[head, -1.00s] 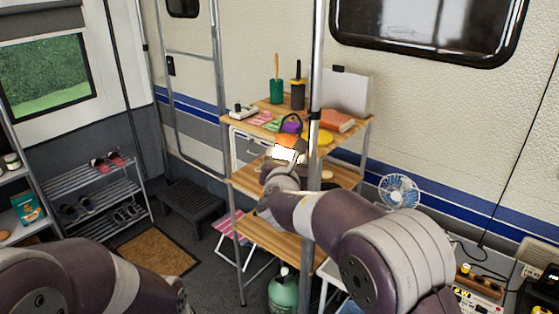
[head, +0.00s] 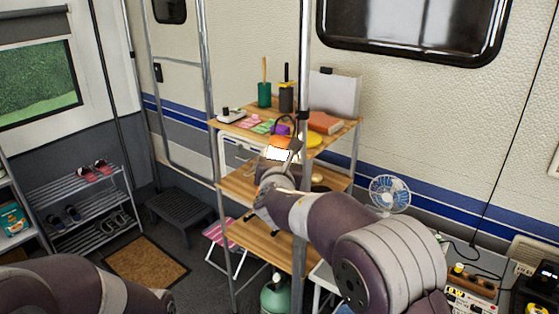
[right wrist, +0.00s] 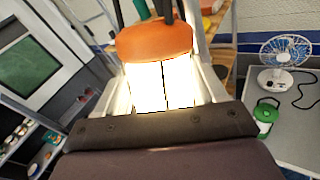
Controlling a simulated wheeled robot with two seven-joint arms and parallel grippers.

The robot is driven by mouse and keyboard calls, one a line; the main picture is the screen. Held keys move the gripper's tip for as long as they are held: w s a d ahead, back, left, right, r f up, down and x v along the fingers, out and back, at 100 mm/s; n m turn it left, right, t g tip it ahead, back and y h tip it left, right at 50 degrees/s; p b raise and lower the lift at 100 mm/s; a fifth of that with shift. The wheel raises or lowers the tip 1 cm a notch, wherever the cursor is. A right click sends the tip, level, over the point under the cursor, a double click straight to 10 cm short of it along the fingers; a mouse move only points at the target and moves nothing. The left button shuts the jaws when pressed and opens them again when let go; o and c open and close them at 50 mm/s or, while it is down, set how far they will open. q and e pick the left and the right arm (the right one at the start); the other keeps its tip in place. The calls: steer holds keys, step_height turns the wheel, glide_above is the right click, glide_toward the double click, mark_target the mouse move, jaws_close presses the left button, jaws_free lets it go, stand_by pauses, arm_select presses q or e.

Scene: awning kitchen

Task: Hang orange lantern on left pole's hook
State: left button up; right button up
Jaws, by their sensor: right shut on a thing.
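The orange lantern (head: 279,141), with a glowing white body and a dark handle loop on top, is in front of the shelf. My right gripper (head: 277,164) is shut on it from below. In the right wrist view, the lantern's orange cap (right wrist: 153,40) rises between the fingers of the gripper (right wrist: 163,85). A metal pole (head: 304,60) with a black clamp stands just right of the lantern, with a gap between them in the picture. Another metal pole (head: 205,60) stands further left. I cannot make out a hook on either. My left gripper is out of frame; only my left arm shows.
A wooden shelf unit (head: 240,184) behind the lantern holds tools, books and a yellow item. A fan (head: 389,194) stands right of my arm. A green lantern (right wrist: 265,118) is near the fan (right wrist: 285,60). A shoe rack (head: 70,188) and step stool (head: 180,208) are at left.

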steer(key=shift+r, duration=0.1)
steer(key=o, duration=1.6)
